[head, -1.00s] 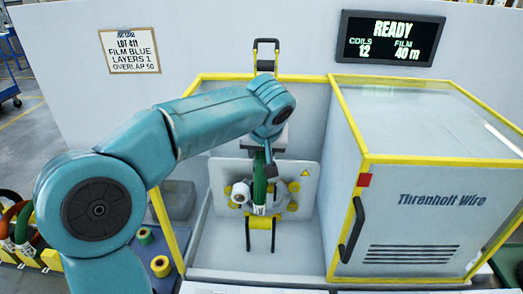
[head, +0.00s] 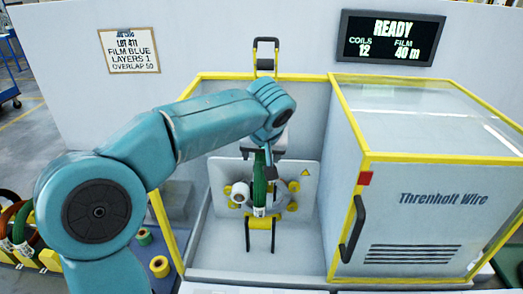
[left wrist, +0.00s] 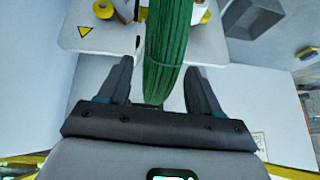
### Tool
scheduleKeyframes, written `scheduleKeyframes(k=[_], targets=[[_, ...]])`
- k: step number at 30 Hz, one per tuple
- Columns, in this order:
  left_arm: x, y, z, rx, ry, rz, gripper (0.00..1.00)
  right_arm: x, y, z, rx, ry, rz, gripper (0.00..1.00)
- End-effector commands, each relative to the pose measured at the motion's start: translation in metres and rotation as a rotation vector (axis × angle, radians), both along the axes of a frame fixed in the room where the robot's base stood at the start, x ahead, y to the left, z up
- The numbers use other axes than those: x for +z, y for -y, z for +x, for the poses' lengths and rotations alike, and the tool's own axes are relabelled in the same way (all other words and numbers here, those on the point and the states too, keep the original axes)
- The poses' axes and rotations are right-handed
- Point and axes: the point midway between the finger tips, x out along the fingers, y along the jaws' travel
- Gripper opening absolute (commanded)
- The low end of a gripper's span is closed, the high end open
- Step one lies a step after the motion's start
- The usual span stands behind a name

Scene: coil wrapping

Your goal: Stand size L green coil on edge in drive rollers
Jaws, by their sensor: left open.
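The green coil (head: 260,180) stands on edge in the wrapping bay, in front of the white plate with yellow rollers (head: 292,206). It also shows in the left wrist view (left wrist: 168,50), its rim reaching down between the fingers. My left gripper (head: 264,150) is above the coil's top. In the left wrist view the left gripper's fingers (left wrist: 160,85) are open, one on each side of the coil, with a gap on both sides. The coil's contact with the rollers is hidden. My right gripper is not in view.
A white film roll (head: 240,192) sits left of the coil. A grey cover box (head: 425,150) with yellow edges stands at the right. Other coils (head: 20,225) are racked at the far left. The screen (head: 391,39) reads READY.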

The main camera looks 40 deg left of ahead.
Motion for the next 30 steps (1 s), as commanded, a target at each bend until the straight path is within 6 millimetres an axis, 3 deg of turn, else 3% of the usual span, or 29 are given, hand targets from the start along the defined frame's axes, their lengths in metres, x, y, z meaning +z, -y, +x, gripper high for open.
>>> scheduleKeyframes(k=[5, 15, 21, 30], targets=[[0.015, 0.006, -0.004, -0.002, 0.007, 0.001, 0.64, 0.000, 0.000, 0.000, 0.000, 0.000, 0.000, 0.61], [0.090, 0.042, -0.033, -0.004, 0.010, 0.001, 0.64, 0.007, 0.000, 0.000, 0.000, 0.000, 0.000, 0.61], [0.125, 0.058, -0.048, -0.002, 0.010, 0.001, 0.64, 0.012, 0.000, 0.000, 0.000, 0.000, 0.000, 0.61], [0.141, 0.066, -0.055, 0.000, 0.006, 0.002, 0.64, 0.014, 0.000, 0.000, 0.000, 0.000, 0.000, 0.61]])
